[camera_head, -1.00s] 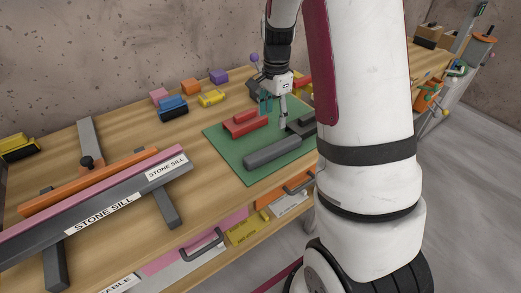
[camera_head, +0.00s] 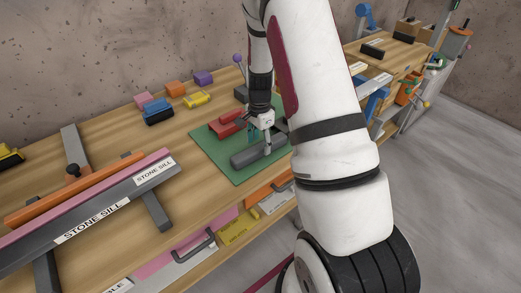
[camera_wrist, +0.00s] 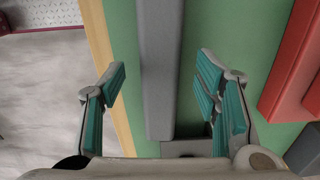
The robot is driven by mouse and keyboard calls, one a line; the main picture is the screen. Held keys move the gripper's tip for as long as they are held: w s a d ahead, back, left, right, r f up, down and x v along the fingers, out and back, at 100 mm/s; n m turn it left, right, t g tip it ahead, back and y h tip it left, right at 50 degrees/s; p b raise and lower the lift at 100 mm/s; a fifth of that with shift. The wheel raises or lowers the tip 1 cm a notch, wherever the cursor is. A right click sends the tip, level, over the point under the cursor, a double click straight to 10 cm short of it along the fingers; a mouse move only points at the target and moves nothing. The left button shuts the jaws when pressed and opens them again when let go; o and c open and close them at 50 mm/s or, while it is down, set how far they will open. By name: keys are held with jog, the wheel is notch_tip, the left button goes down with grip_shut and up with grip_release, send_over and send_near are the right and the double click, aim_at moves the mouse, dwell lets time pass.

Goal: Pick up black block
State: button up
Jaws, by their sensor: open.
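A long dark grey block (camera_head: 250,157) lies on the green mat (camera_head: 236,179), near its front edge; it is the nearest match to a black block there. My gripper (camera_head: 260,143) points down over the right part of this block, with its fingers apart. In the wrist view the long grey block (camera_wrist: 160,60) runs between my two teal-padded fingers (camera_wrist: 160,80), and neither finger visibly touches it. I cannot tell the exact height of the fingertips over the mat.
A red block (camera_head: 226,124) lies behind on the mat and shows at the right of the wrist view (camera_wrist: 298,75). Another grey piece (camera_wrist: 188,148) sits low between the fingers. Blue and black blocks (camera_head: 158,113) stand left, beyond the mat. The stone sill (camera_head: 105,213) lies at the left.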

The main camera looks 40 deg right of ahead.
jog(key=shift+f, duration=1.15)
jog(key=c, duration=1)
jog(key=shift+r, duration=0.15)
